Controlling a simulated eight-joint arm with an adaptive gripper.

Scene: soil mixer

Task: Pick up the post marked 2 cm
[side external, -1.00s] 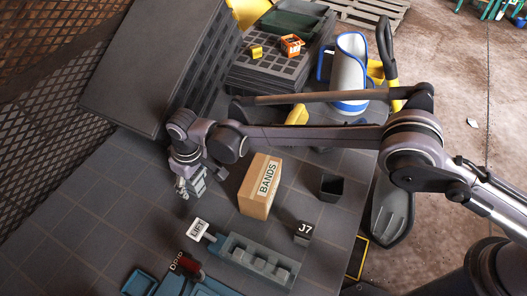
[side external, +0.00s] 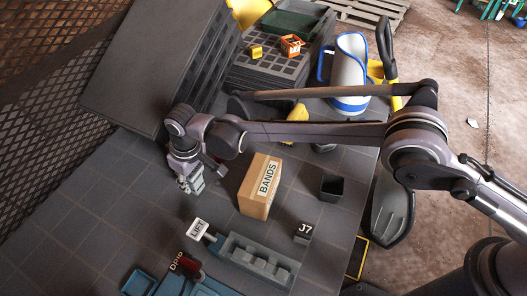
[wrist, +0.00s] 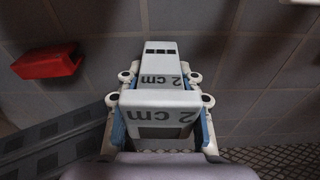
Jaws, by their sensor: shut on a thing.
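My gripper (wrist: 160,88) is shut on the post marked 2 cm (wrist: 158,98), a pale grey, stepped piece. Its lettering shows twice in the wrist view, on the near, wider part and on the narrower part beyond, which has dark slots. The fingers with blue inner faces press on its left and right sides. In the side external view my gripper (side external: 190,184) points down over the dark tiled worktop, left of the BANDS box, and the post is small there. I cannot tell whether its lower end touches the surface.
A cardboard BANDS box (side external: 260,186) stands right of my gripper. A blue-grey tray (side external: 252,262) with a LIFT sign (side external: 198,229) lies in front. A black open bin (side external: 330,188) and J7 block (side external: 303,232) are farther right. A red piece (wrist: 47,62) lies left in the wrist view.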

